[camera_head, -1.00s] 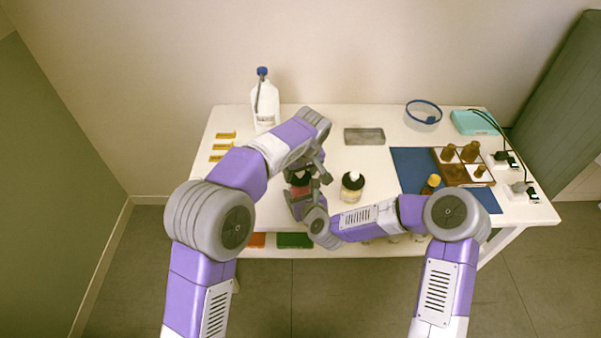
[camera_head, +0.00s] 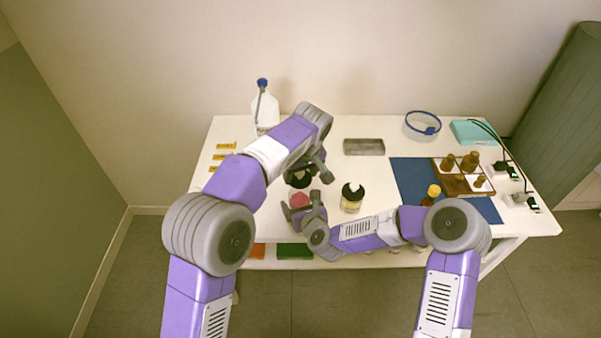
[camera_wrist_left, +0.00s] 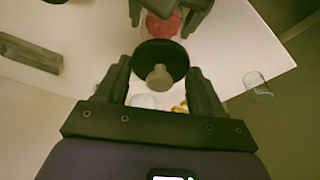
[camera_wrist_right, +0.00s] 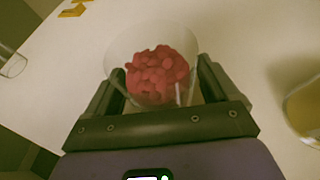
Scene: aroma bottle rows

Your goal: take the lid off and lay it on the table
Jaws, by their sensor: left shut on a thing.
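The black round lid (camera_head: 298,181) with its pale knob is between the fingers of my left gripper (camera_head: 309,172). The left wrist view shows the lid (camera_wrist_left: 160,62) gripped, knob toward the camera, apart from the jar. The clear glass jar with red contents (camera_head: 299,200) stands uncovered on the white table, just in front of the lid. My right gripper (camera_head: 303,207) has its fingers on either side of the jar; the right wrist view shows the jar's red contents (camera_wrist_right: 157,75) between them. Whether both fingers press on the glass is unclear.
A black-topped bottle (camera_head: 352,196) stands right of the jar. A grey block (camera_head: 364,147) lies behind. A white jug (camera_head: 265,108) and yellow tags (camera_head: 222,156) are at left. A wooden box (camera_head: 456,184) with brown bottles is at right. Bare table (camera_head: 345,172) lies between.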

